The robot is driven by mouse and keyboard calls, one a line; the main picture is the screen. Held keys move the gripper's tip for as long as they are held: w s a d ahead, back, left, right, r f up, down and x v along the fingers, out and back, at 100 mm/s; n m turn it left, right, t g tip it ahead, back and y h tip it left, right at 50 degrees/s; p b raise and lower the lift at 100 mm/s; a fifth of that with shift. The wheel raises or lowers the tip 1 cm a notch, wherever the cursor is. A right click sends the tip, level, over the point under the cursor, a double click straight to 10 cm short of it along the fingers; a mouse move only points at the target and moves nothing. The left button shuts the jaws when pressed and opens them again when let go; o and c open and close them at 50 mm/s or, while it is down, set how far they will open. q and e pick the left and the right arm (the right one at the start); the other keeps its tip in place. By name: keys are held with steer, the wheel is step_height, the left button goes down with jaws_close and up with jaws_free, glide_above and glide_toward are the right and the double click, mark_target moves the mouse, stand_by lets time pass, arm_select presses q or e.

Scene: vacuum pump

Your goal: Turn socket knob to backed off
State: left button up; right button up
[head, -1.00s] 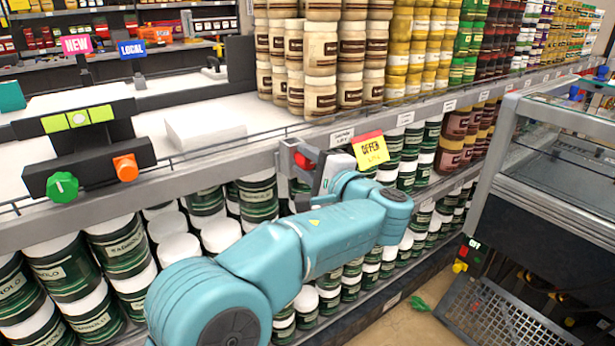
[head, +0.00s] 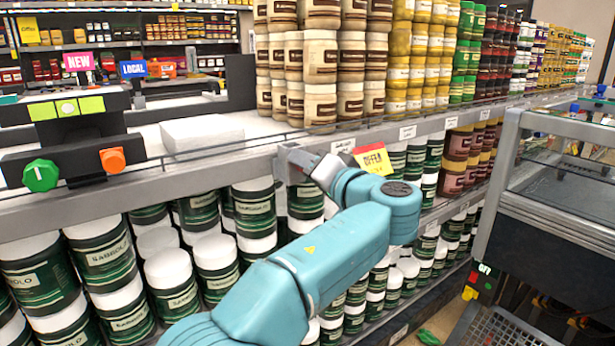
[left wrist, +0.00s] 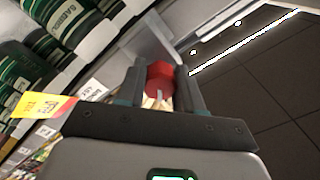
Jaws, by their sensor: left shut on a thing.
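A red knob (left wrist: 159,78) with a pale mark on its face shows in the left wrist view, between the two dark fingers of my left gripper (left wrist: 160,70). The fingers are shut on its sides. In the head view my left gripper (head: 302,164) is at the grey shelf edge beside the yellow offer tag, and the red knob is hidden there. I cannot tell from the frames whether the red knob is the socket knob. A green knob (head: 40,175) and an orange knob (head: 112,159) sit on a black panel at the left, apart from my gripper. My right gripper is not in view.
The yellow offer tag (head: 373,159) hangs close to the gripper. Stacked jars (head: 320,60) stand above the shelf edge, and dark green jars (head: 255,205) fill the shelf below. A glass-topped case (head: 560,160) stands at the right. Floor shows between the shelf and case.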

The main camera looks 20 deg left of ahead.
arm_select(q)
steer(key=n, duration=0.1)
steer(key=n+b, duration=0.1)
steer(key=n, duration=0.1)
steer(key=n+b, duration=0.1)
steer(key=shift+f, duration=0.25)
steer(key=shift+n+b, duration=0.4)
steer(key=shift+n, duration=0.9)
steer(key=o, duration=1)
steer(key=shift+o, duration=0.2)
steer(key=shift+d+r, duration=0.1)
